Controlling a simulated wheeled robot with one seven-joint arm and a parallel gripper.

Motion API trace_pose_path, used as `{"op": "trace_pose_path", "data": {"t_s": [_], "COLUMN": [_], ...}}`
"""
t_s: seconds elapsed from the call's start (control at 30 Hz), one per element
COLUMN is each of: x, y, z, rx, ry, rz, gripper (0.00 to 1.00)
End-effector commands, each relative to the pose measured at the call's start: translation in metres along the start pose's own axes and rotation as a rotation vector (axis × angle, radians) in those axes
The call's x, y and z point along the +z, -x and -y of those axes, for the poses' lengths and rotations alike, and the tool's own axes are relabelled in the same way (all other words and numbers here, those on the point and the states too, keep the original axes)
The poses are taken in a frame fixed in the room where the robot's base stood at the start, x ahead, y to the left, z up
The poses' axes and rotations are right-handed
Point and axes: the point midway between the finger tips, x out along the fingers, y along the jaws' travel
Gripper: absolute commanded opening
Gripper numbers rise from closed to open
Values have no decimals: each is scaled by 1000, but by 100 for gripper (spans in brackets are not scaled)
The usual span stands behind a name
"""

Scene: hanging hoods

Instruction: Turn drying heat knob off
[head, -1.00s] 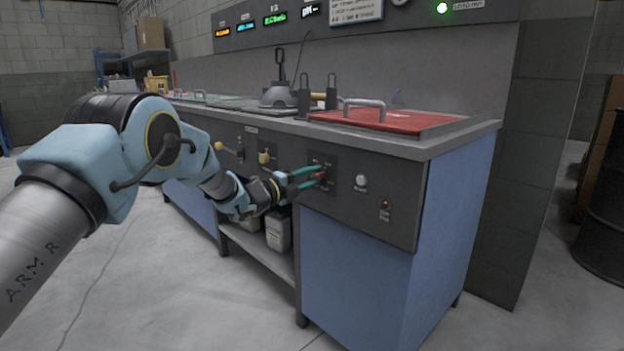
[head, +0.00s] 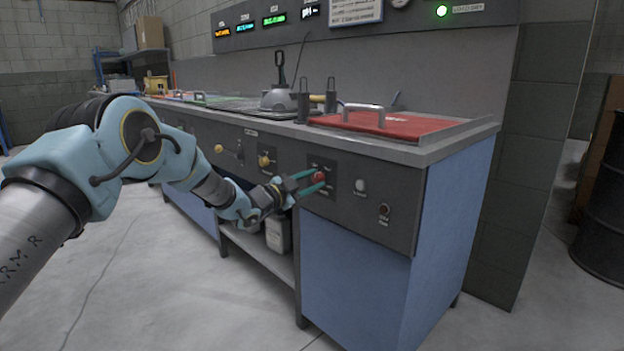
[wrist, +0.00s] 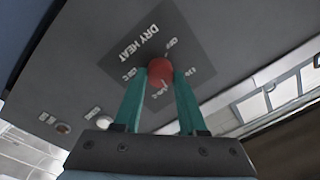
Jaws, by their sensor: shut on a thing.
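The drying heat knob (head: 319,176) is a red knob on a dark plate on the bench's front panel. In the wrist view the red knob (wrist: 160,72) sits on a plate marked "DRY HEAT" (wrist: 139,43), with small position labels around it that are too blurred to read surely. My gripper (head: 308,183) reaches the panel from the left. Its two teal fingers (wrist: 160,88) lie on either side of the knob and are shut on it. The fingertips hide the knob's sides, and its exact setting is hard to tell.
Right of the knob are a white button (head: 361,185) and a small switch (head: 384,211). Yellow knobs (head: 264,161) lie to the left. A red lid (head: 390,124) with a handle tops the bench. A green lamp (head: 441,11) is lit above. The floor in front is clear.

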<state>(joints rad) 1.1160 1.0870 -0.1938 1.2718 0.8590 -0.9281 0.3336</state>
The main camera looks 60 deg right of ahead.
Motion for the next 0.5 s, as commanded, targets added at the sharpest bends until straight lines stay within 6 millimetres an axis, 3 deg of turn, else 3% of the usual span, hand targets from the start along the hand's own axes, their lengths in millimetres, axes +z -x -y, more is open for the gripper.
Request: {"op": "trace_pose_path", "data": {"t_s": [0.5], "x": [-1], "y": [0], "z": [1], "rx": [-11], "ry": [492], "rz": [27], "gripper": [0]}}
